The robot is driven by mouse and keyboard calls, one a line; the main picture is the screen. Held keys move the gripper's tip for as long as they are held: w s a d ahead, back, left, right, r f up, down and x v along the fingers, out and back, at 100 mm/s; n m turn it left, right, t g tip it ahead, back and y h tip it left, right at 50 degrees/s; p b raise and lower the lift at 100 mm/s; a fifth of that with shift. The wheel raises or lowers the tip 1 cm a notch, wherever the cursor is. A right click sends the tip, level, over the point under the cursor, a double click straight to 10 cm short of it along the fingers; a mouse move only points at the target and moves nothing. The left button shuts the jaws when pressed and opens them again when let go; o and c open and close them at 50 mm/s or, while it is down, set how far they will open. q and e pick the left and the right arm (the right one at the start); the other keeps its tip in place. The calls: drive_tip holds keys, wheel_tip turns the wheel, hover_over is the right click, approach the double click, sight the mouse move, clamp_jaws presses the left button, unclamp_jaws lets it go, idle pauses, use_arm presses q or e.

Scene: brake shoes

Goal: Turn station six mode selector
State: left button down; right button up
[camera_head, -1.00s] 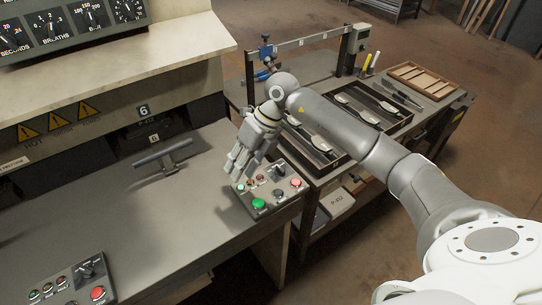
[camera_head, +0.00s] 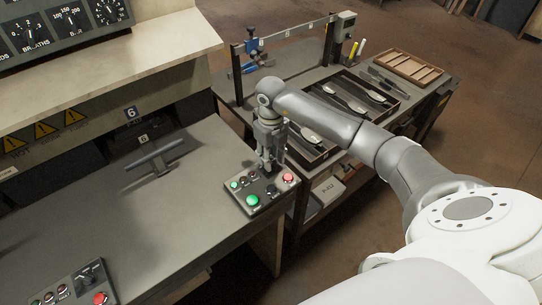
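A dark selector knob (camera_head: 271,191) shows between the two buttons, just below my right gripper. My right gripper (camera_head: 269,168) points straight down over the box, its fingers at or just above the selector. I cannot tell contact or finger opening, as the fingers overlap in this view. My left gripper is out of view.
A grey T-shaped handle (camera_head: 156,158) stands on the bench to the left. A second control box (camera_head: 72,287) is at bottom left. A side table behind holds dark trays (camera_head: 350,100), a wooden tray (camera_head: 409,67) and a blue clamp-like tool (camera_head: 252,47).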

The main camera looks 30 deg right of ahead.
drive_tip(key=shift+f, duration=0.8)
clamp_jaws()
